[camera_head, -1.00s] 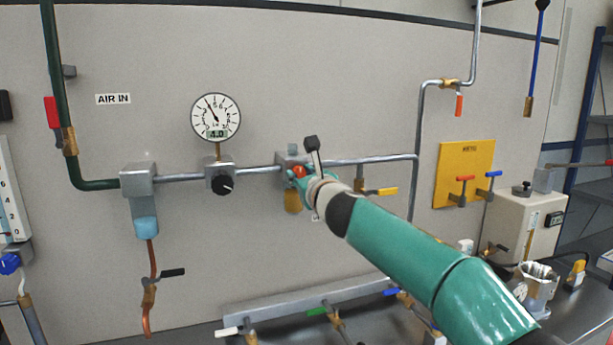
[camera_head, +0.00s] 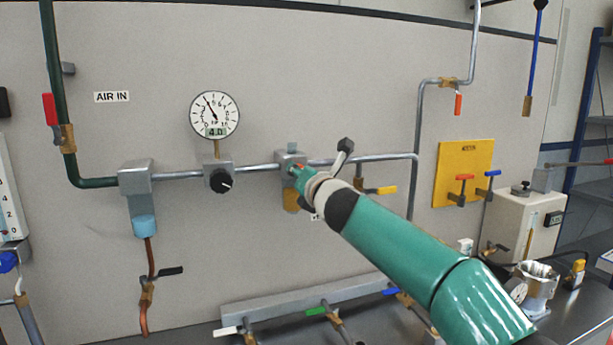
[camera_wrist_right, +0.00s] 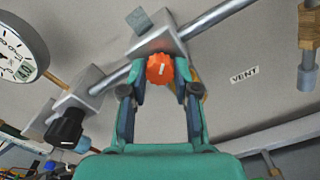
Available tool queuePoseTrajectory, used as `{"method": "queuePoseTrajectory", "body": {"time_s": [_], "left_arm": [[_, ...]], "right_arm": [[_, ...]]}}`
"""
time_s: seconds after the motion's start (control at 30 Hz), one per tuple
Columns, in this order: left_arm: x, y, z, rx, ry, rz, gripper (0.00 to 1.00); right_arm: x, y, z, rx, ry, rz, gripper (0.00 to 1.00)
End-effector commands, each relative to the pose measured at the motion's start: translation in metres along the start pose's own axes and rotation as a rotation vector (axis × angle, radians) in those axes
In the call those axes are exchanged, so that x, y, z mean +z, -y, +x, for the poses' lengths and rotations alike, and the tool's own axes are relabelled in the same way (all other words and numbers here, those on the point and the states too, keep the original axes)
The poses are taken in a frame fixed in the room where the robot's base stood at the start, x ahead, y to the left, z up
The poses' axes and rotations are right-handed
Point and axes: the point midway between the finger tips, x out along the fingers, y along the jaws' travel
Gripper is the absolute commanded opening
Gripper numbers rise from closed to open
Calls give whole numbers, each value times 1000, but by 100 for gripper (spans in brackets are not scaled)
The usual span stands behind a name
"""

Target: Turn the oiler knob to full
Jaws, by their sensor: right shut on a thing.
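The oiler knob (camera_wrist_right: 160,69) is orange with a small white mark on its face. It sits on the front of the oiler's grey block (camera_wrist_right: 156,35) on the pipe. My right gripper (camera_wrist_right: 160,80) is shut on the knob, one finger on each side. In the head view my right gripper (camera_head: 298,174) is at the block and hides most of the knob. Below it shows the oiler's amber bowl (camera_head: 291,199), partly hidden. My left gripper is not in view.
Left along the same pipe are a black knob (camera_head: 221,181) and a round gauge (camera_head: 215,115) reading about 4. A yellow-handled valve (camera_head: 380,190) is close on the right. A "VENT" label (camera_wrist_right: 244,75) is on the wall.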

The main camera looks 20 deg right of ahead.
Motion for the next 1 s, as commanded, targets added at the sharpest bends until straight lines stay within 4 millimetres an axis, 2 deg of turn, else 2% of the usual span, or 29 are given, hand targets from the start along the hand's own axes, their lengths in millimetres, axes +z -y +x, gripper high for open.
{"method": "queuePoseTrajectory", "body": {"time_s": [1.0], "left_arm": [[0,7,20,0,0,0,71]], "right_arm": [[-3,5,1,-8,1,965,0]]}}
